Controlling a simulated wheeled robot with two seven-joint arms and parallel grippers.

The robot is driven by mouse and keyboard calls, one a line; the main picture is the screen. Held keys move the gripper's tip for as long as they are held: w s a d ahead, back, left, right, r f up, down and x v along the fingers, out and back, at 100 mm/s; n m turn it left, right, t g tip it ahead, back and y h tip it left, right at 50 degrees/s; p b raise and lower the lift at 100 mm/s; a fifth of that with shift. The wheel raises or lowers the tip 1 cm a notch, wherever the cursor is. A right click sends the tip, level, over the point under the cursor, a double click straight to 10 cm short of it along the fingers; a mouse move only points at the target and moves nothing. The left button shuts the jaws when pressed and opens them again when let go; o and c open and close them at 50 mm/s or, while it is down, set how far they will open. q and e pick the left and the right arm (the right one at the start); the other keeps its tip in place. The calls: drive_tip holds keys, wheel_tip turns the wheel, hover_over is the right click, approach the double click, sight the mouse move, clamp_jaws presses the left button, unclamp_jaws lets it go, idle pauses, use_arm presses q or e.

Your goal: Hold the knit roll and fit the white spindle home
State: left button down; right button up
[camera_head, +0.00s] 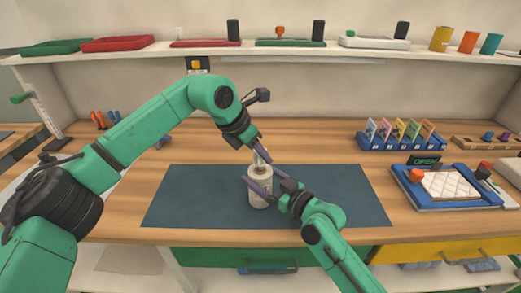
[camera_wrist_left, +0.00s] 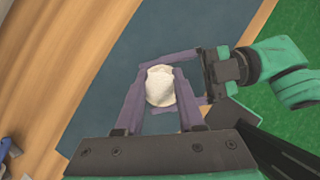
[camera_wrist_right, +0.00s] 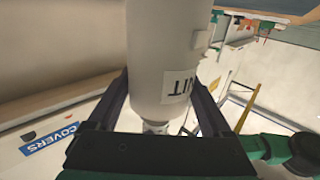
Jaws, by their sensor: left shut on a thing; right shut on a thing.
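The cream knit roll (camera_head: 260,196) stands upright on the dark mat. My right gripper (camera_head: 272,188) is shut around its side; in the right wrist view the roll (camera_wrist_right: 165,50) lies between the fingers, with a partly visible printed label. My left gripper (camera_head: 263,155) is shut just above the roll on a pale piece, the white spindle (camera_head: 261,156), mostly hidden by the fingers. In the left wrist view a pale rounded shape (camera_wrist_left: 160,86) fills the space between the fingers. I cannot tell how deep the spindle sits in the roll.
The dark mat (camera_head: 190,205) is clear around the roll. To the right are a blue tray (camera_head: 455,204) with a quilted pad and a blue rack (camera_head: 398,143) of coloured pieces. A shelf (camera_head: 150,50) with trays and cups runs along the back.

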use_arm(q)
drive_tip(key=shift+f, duration=1.15)
drive_tip(key=shift+c, duration=2.2)
unclamp_jaws()
drive_tip(key=v, duration=1.2)
drive_tip(key=shift+d, duration=0.1)
use_arm(e)
drive_tip(key=o, duration=1)
drive_tip(key=shift+o, duration=0.2)
